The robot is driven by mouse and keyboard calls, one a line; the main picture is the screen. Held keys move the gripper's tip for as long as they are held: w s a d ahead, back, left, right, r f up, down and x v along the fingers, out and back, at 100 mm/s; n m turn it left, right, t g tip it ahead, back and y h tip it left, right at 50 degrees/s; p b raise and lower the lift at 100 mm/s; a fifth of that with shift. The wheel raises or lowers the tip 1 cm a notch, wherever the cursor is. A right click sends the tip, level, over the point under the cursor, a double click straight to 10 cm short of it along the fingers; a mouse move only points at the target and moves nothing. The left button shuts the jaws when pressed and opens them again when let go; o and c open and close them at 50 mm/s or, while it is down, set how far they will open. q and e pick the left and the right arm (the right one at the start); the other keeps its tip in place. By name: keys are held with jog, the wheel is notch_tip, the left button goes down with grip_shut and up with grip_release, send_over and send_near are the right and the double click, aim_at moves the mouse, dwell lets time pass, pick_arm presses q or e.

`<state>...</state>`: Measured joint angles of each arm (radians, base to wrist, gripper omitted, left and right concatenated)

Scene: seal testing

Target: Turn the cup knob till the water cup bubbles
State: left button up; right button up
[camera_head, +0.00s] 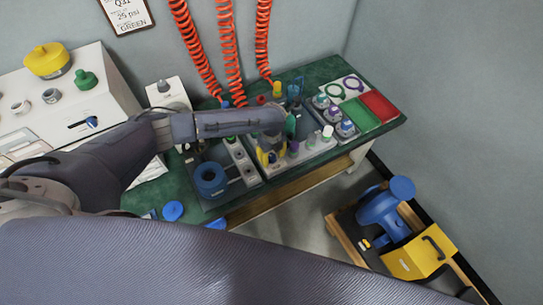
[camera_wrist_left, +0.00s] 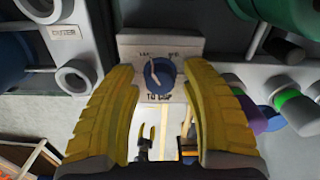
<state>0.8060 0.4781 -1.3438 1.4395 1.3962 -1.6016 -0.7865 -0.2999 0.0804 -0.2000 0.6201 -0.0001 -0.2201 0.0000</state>
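The cup knob (camera_wrist_left: 160,75) is a round blue dial with a white pointer line, on a pale box with a label below it that seems to read "TO CUP". In the head view my left gripper (camera_head: 268,156) points down over the bench, and the knob is hidden there. I cannot make out the water cup or any bubbles.
The green bench (camera_head: 185,196) holds a blue ring-shaped part (camera_head: 210,179), several capped bottles and a red tray (camera_head: 379,106). Coiled red hoses (camera_head: 228,50) hang behind my left arm. A yellow box (camera_head: 418,259) stands at the lower right.

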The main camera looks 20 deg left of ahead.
aim_at(272, 156)
pick_arm(q)
jog(key=shift+o, duration=0.2)
jog(key=shift+r, duration=0.1)
notch_tip(272, 156, up, 12)
dwell(0.6)
dwell(0.3)
